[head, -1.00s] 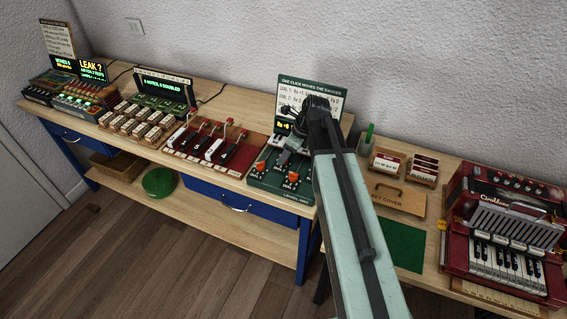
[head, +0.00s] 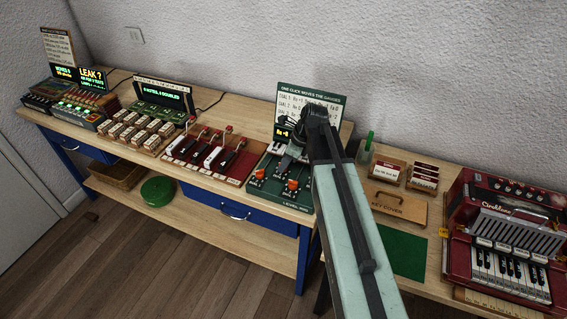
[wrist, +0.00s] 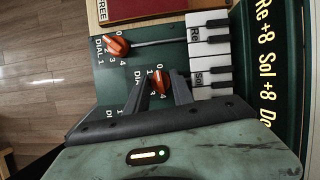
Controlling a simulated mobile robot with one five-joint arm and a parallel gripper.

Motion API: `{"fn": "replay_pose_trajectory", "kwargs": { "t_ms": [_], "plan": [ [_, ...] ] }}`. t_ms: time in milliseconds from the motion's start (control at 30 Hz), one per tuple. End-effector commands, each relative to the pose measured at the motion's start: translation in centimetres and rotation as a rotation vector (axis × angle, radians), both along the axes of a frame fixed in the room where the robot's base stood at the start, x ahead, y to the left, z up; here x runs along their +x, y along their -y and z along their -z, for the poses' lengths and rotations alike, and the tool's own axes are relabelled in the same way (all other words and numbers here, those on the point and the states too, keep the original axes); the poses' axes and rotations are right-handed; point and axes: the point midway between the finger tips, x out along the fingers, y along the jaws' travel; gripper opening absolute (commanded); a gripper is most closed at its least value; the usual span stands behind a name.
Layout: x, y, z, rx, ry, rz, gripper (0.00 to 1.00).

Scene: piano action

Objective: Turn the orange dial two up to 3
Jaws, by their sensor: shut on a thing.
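Orange dial two (wrist: 159,77) sits on the green panel (wrist: 113,75), beside the white keys. In the wrist view it lies between the dark fingers of my gripper (wrist: 163,86), which is shut on it. The fingers hide part of the dial and its scale; a 0 shows above it, but I cannot read its setting. Orange dial one (wrist: 117,46) stands apart, with printed numbers around it. In the head view, my gripper (head: 292,154) is low over the green panel, and two orange dials (head: 292,184) (head: 260,173) show in front of it.
A green instruction board (head: 307,97) stands behind the panel. A red board with levers (head: 205,157) is on its left. On the right are a green bottle (head: 366,147), card holders (head: 424,174), a wooden cover (head: 399,205) and a red accordion (head: 508,238).

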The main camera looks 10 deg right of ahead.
Motion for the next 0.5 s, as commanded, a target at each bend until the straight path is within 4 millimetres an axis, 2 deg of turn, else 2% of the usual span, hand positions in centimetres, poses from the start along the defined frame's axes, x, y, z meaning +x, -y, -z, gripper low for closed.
{"fn": "replay_pose_trajectory", "kwargs": {
  "t_ms": [500],
  "plan": [
    [0.77, 0.25, -0.02, -0.002, 0.006, -0.451, 0.00]
  ]
}}
